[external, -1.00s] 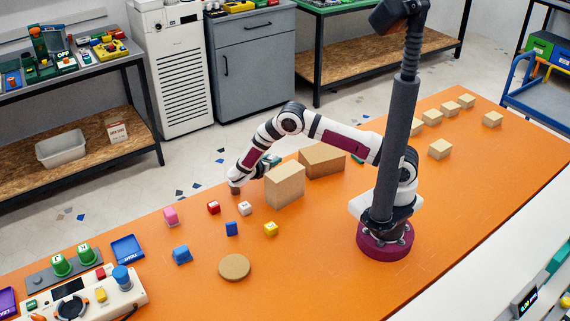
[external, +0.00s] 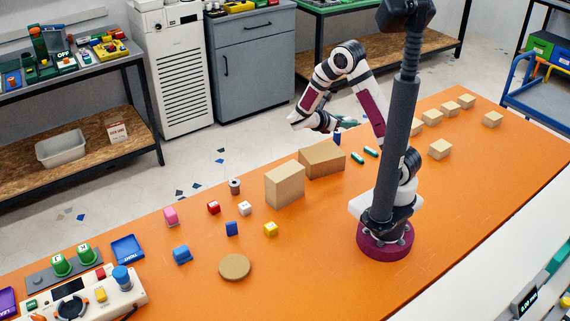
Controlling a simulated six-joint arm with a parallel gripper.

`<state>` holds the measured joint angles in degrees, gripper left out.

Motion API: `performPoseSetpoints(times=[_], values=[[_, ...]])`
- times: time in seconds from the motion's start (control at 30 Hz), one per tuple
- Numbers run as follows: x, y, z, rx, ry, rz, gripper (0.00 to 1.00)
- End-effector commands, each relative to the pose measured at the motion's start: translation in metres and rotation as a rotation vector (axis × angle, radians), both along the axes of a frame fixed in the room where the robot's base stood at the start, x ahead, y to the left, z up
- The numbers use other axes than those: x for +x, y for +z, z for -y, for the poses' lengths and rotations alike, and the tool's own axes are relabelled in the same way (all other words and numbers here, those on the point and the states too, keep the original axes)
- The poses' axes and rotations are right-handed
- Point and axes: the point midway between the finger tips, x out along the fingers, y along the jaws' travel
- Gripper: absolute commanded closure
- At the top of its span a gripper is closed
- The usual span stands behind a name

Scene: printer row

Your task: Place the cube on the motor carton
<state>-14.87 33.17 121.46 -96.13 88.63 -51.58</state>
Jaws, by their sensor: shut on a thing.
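My gripper (external: 343,122) is raised behind the cartons, near the table's far edge. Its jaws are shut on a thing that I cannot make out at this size. A small dark blue piece (external: 337,138) shows just under the gripper; I cannot tell whether it is held or stands on the table. Two brown cartons stand mid-table: a taller one (external: 285,187) and a lower, longer one (external: 322,160). I cannot read which is the motor carton. Both tops look bare.
A dark roll (external: 235,187), a pink block (external: 170,215), another blue block (external: 181,254) and a round brown disc (external: 235,267) lie at left. Two green cylinders (external: 371,152) lie right of the cartons. Several small cartons (external: 441,149) stand at far right. The front middle is clear.

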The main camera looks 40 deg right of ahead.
Motion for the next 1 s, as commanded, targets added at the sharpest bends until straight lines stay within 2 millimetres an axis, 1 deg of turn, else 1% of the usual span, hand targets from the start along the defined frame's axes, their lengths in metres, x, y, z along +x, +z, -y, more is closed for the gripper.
performPoseSetpoints(times=[0.03, 0.1, 0.17, 0.27, 0.4, 0.5, 0.6, 0.67, 0.83, 0.9, 1.0], values=[[-0.012, 0.004, 0.011, 0.0, -0.028, -0.001, 1.0], [-0.025, 0.007, 0.02, 0.0, -0.054, -0.001, 1.0], [-0.028, 0.007, 0.022, 0.0, -0.065, 0.0, 1.0], [-0.018, -0.006, 0.008, -0.001, -0.068, -0.003, 1.0], [0.011, -0.033, -0.027, -0.001, -0.066, -0.002, 1.0], [0.028, -0.049, -0.048, -0.001, -0.067, -0.002, 1.0], [0.039, -0.059, -0.06, 0.0, -0.068, 0.0, 1.0], [0.041, -0.064, -0.064, -0.001, -0.07, -0.002, 1.0], [0.042, -0.096, -0.065, -0.002, -0.07, -0.004, 1.0], [0.042, -0.102, -0.065, -0.001, -0.069, -0.003, 1.0], [0.042, -0.102, -0.065, 0.0, -0.069, 0.0, 1.0]])
